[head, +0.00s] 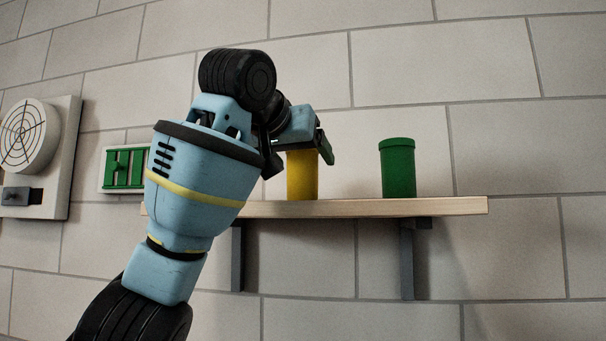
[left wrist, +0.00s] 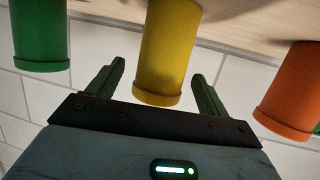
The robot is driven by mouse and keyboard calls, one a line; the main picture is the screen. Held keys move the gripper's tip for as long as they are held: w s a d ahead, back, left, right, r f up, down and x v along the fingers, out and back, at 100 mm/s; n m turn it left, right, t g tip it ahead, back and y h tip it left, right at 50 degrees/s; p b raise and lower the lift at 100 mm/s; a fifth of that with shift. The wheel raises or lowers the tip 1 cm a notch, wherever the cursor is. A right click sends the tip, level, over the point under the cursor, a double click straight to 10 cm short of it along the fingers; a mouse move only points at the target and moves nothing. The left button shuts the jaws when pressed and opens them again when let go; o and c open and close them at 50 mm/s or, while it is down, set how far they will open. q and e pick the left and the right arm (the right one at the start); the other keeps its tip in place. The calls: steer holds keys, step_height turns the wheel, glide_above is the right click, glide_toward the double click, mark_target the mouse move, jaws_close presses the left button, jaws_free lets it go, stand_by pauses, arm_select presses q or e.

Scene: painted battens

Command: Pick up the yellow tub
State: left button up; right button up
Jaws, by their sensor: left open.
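The yellow tub (head: 302,177) stands upright on the wooden shelf (head: 440,207); its top is hidden behind my left gripper (head: 299,155) in the head view. In the left wrist view the yellow tub (left wrist: 166,45) shows between the two green fingers of my left gripper (left wrist: 158,72). The fingers are apart, one on each side of the tub, with a gap visible on both sides. Whether either finger touches it out of view I cannot tell. My right gripper is not in view.
A green tub (head: 398,168) stands to the right on the shelf. An orange tub (left wrist: 293,90) shows on the other side in the left wrist view. The shelf's right end is clear.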

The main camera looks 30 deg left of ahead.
arm_select(q)
steer(key=shift+s, duration=0.1)
steer(key=c, duration=1.3)
steer(key=shift+r, duration=0.15)
steer(key=shift+r, duration=1.6)
steer(key=shift+s+a+r, duration=0.1)
steer(key=shift+s+r, duration=0.1)
steer(key=s+a, duration=0.1)
steer(key=s, duration=0.4)
steer(key=s+a, duration=0.2)
steer(key=s, duration=0.2)
steer(key=s+a+r, duration=0.1)
steer(key=s+a, duration=0.1)
steer(key=s, duration=0.3)
steer(key=shift+s+a+r, duration=0.1)
steer(key=shift+s+a, duration=0.05)
steer(key=shift+s, duration=0.2)
